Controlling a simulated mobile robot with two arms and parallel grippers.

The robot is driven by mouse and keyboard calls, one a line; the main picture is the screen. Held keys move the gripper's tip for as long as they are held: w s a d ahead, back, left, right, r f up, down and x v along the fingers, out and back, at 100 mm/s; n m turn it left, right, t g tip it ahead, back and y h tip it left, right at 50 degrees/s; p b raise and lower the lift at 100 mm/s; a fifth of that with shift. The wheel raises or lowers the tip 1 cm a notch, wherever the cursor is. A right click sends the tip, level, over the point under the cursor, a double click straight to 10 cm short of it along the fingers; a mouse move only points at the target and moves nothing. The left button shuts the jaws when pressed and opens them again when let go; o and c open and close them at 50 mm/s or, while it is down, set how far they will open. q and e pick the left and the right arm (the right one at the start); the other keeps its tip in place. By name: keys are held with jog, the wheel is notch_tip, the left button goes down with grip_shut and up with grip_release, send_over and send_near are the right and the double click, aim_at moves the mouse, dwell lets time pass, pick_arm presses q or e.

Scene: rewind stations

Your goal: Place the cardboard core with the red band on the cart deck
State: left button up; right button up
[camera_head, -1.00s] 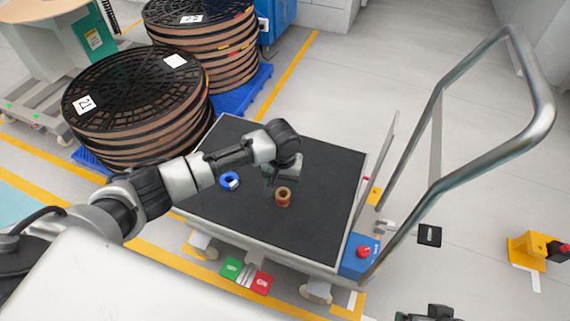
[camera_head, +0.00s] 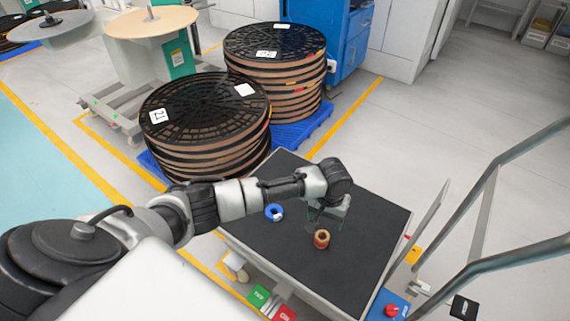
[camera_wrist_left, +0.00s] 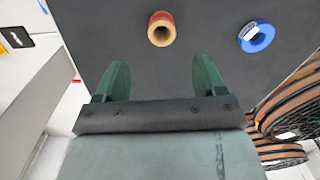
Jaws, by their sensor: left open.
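The cardboard core with the red band (camera_head: 321,239) stands upright on the dark cart deck (camera_head: 350,262). In the left wrist view the core (camera_wrist_left: 161,29) sits beyond the fingertips, clear of both fingers. My left gripper (camera_head: 326,216) is over the deck, just behind the core in the head view. In the wrist view its two green fingers (camera_wrist_left: 161,75) are apart with nothing between them. My right gripper is not in view.
A blue roll (camera_head: 274,212) lies on the deck left of the core; it also shows in the wrist view (camera_wrist_left: 256,36). Stacks of black reels (camera_head: 205,125) stand behind the cart. The cart's metal handle (camera_head: 490,215) rises at the right.

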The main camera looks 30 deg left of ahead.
pick_arm(q)
jog(key=s+d+f, duration=0.1)
jog(key=s+f, duration=0.1)
jog(key=s+d+f+m+h, duration=0.1)
jog(key=s+d, duration=0.1)
jog(key=s+d+f+m, duration=0.1)
jog(key=s+d+f, duration=0.1)
jog(key=s, duration=0.1)
jog(key=shift+d+f+t+h, duration=0.2)
jog(key=shift+f+t+h, duration=0.1)
jog(key=shift+t+h, duration=0.1)
jog(key=shift+m+t+h, duration=0.3)
jog(key=shift+m+t, duration=0.1)
jog(key=shift+m, duration=0.1)
jog(key=s+f, duration=0.1)
jog(key=s, duration=0.1)
jog(key=s+f, duration=0.1)
jog(key=s, duration=0.1)
jog(key=s+d+f, duration=0.1)
jog(key=s, duration=0.1)
jog(key=s+a+f+y, duration=0.1)
jog(key=s+a, duration=0.3)
jog(key=s, duration=0.2)
jog(key=s+a+f+m+t+y, duration=0.1)
jog(key=s+a+f, duration=0.1)
jog(key=s+a, duration=0.2)
jog(key=s, duration=0.2)
jog(key=shift+s+a, duration=0.15)
jog(key=shift+s, duration=0.25)
